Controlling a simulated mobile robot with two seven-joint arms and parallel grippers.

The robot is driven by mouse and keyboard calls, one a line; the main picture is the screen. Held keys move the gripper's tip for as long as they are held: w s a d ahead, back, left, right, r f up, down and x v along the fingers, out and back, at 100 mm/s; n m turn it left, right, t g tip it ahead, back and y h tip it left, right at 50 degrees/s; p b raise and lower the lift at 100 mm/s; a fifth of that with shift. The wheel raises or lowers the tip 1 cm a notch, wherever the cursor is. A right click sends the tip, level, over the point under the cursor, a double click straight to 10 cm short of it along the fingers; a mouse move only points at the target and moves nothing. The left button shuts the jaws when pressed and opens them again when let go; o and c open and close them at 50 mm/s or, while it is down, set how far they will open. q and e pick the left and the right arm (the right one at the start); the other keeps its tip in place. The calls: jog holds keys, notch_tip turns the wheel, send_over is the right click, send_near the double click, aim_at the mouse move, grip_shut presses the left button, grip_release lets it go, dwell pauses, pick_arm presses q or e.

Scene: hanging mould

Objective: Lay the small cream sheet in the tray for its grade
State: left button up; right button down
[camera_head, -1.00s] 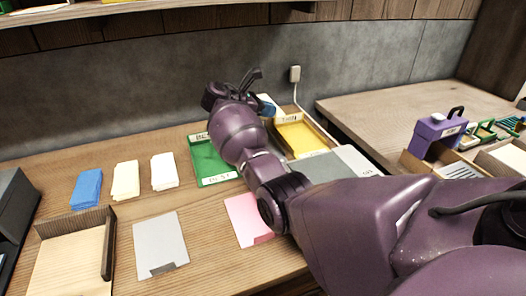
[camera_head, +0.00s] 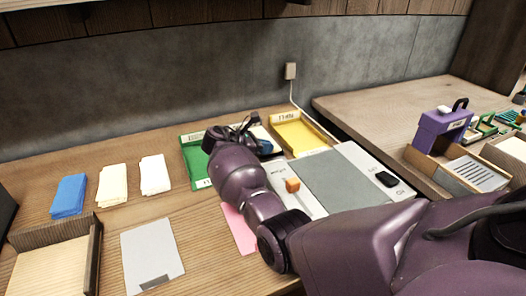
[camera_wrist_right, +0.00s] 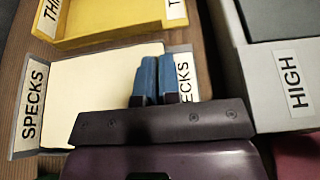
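A cream sheet (camera_wrist_right: 95,95) lies flat over the grey tray labelled SPECKS (camera_wrist_right: 28,115), between its two end labels, in the right wrist view. Part of it also shows beyond my gripper in the head view (camera_head: 262,133). My right gripper (camera_wrist_right: 157,78) has its two blue fingers close together over the sheet's right edge, near the tray's right label. The wrist view does not show clearly whether they pinch anything. The yellow THIN tray (camera_head: 300,134) stands behind and right; the green tray (camera_head: 195,160) is on the left, partly hidden by my arm. My left gripper is out of view.
A pale device with a grey panel (camera_head: 345,180) and orange block (camera_head: 292,185) stands right of my wrist. Blue (camera_head: 69,195), cream (camera_head: 112,184) and white (camera_head: 155,174) stacks lie left. A grey mat (camera_head: 152,252) and wooden tray (camera_head: 50,270) are in front.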

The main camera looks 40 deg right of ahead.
jog(key=shift+f, duration=0.6)
jog(key=shift+r, duration=0.2)
jog(key=shift+f, duration=0.35)
